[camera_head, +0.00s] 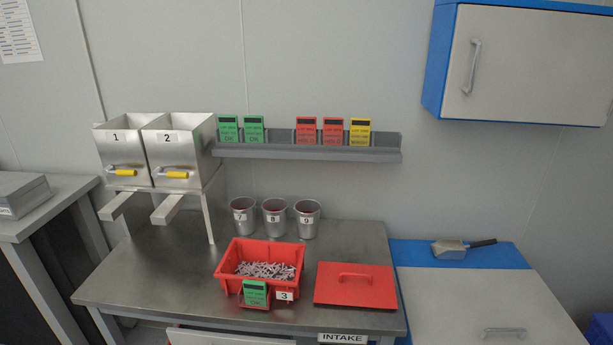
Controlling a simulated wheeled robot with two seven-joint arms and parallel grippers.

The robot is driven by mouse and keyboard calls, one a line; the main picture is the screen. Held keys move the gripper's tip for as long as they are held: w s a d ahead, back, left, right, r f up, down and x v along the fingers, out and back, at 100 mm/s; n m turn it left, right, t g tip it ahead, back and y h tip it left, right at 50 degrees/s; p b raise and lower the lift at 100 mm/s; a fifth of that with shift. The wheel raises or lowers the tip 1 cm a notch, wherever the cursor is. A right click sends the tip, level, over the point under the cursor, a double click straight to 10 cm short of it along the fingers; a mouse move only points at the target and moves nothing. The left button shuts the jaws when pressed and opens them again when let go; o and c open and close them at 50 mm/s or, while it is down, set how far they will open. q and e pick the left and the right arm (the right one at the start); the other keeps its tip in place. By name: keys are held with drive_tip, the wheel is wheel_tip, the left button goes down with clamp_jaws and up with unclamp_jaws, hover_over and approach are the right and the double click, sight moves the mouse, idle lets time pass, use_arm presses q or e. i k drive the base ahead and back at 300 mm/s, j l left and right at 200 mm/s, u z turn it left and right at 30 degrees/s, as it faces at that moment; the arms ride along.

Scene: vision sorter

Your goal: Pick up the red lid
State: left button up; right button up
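The red lid (337,291) lies flat on the steel table, near its front right corner. It is a flat red plate with a raised red handle (355,276) on top. The red bin (231,255) stands just left of the lid, open at the top, with small metal parts inside. A green card and a label reading 3 are on the bin's front. Neither of my grippers shows in the head view.
Three metal cups (275,218) stand behind the bin. Two steel hoppers (156,148) with yellow handles stand at the back left. A shelf (310,152) with coloured cards hangs above. A scoop (449,249) lies on the blue surface at right. The steel table (150,275) is clear at left.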

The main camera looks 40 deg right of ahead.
sight(339, 284)
drive_tip(key=k+l+z, duration=0.15)
drive_tip(key=z, duration=1.5)
